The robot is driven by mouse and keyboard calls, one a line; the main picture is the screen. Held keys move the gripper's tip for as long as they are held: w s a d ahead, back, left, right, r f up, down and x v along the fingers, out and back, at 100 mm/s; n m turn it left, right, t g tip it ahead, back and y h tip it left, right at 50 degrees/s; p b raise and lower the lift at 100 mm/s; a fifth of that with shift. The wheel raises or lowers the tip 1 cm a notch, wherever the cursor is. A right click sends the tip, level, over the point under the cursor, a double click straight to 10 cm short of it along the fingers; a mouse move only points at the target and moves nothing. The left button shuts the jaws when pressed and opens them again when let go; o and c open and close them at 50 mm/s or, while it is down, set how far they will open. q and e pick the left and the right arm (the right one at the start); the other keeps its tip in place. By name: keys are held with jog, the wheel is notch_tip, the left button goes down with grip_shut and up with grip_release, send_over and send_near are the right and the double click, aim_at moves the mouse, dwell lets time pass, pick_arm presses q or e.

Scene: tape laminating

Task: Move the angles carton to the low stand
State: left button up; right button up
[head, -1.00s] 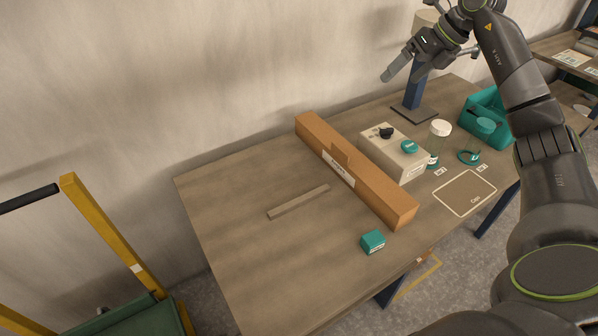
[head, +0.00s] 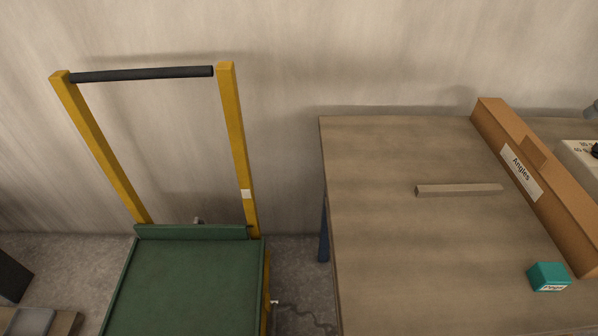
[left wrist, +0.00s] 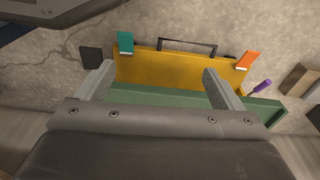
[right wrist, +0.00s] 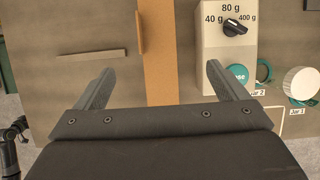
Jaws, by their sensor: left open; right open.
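The angles carton (head: 552,203) is a long brown box labelled "Angles". It lies on the table along the right side of the head view, its right part cut off by the frame. In the right wrist view the carton (right wrist: 157,50) runs between my open right gripper's (right wrist: 160,82) fingers, which are empty; its height above the carton is unclear. My left gripper (left wrist: 160,75) is open and empty, in front of a yellow panel and a green edge in the left wrist view. I cannot tell which thing is the low stand.
A green trolley (head: 190,285) with a yellow frame stands left of the table (head: 390,250). A grey-brown bar (head: 458,190) and a teal box (head: 548,276) lie near the carton. The right wrist view shows a dial box (right wrist: 228,60) and a jar (right wrist: 301,82).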

jog(key=shift+f, duration=0.75)
jog(key=b, duration=0.3)
send_over(550, 165)
notch_tip(550, 165, down, 11)
jog(key=shift+f, duration=0.15)
jog(key=x, duration=0.5)
jog(key=shift+s+a, duration=0.15)
jog(key=shift+s, duration=0.05)
jog(key=shift+c, duration=0.8)
jog(key=c, duration=1.2)
pick_arm(q)
jog(key=r, duration=0.1)
jog(key=w+r+t, duration=0.1)
jog(key=r, duration=0.1)
jog(key=shift+w+d+r+h, duration=0.2)
jog(key=shift+w+d+h, duration=0.05)
jog(key=shift+d+h, duration=0.05)
pick_arm(e)
jog(key=shift+w, duration=0.1)
